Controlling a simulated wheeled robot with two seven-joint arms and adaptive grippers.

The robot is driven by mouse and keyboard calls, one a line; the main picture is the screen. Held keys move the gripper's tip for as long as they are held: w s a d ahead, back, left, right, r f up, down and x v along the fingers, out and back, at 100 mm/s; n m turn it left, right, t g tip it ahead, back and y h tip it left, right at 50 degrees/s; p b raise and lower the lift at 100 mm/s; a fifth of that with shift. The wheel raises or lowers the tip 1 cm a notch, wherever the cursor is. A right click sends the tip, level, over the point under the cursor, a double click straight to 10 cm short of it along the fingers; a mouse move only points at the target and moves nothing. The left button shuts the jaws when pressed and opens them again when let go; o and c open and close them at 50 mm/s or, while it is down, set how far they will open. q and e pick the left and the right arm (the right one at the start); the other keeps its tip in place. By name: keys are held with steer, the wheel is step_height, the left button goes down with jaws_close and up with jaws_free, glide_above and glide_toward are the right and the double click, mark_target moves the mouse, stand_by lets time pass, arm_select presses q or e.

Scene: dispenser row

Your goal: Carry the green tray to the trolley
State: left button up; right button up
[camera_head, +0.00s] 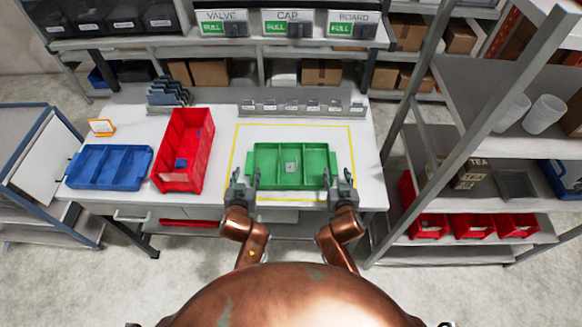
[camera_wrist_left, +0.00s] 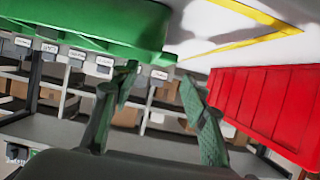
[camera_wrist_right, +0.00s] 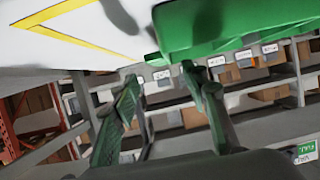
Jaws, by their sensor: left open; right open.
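The green tray (camera_head: 267,172) lies on the white table inside a yellow outline, with a small grey piece in its middle compartment. Its underside edge shows in the left wrist view (camera_wrist_left: 110,28) and the right wrist view (camera_wrist_right: 230,25). My left gripper (camera_head: 246,177) is open at the tray's left end. My right gripper (camera_head: 341,178) is open at the tray's right end. In both wrist views the fingers are spread with nothing held between them; one finger appears close to the tray. A blue-framed unit (camera_head: 50,186), seemingly the trolley, stands at the far left, partly cut off.
A red bin (camera_head: 199,155) and a blue tray (camera_head: 110,167) stand left of the green tray. Grey holders (camera_head: 168,92) and a labelled rail (camera_head: 300,107) line the back. Grey shelving (camera_head: 456,140) stands close on the right.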

mark_target(249, 162)
arm_select(q)
steer(key=x, duration=0.7)
steer(key=shift+w+a+f, duration=0.1)
steer(key=shift+w+f, duration=0.1)
steer(key=shift+w, duration=0.15)
arm_select(e)
steer(key=x, duration=0.7)
steer(key=shift+w+f, duration=0.2)
steer(key=shift+w, duration=0.15)
arm_select(q)
steer(key=shift+c, duration=0.3)
arm_select(e)
steer(key=shift+c, duration=0.3)
arm_select(q)
jaws_close()
arm_select(e)
jaws_close()
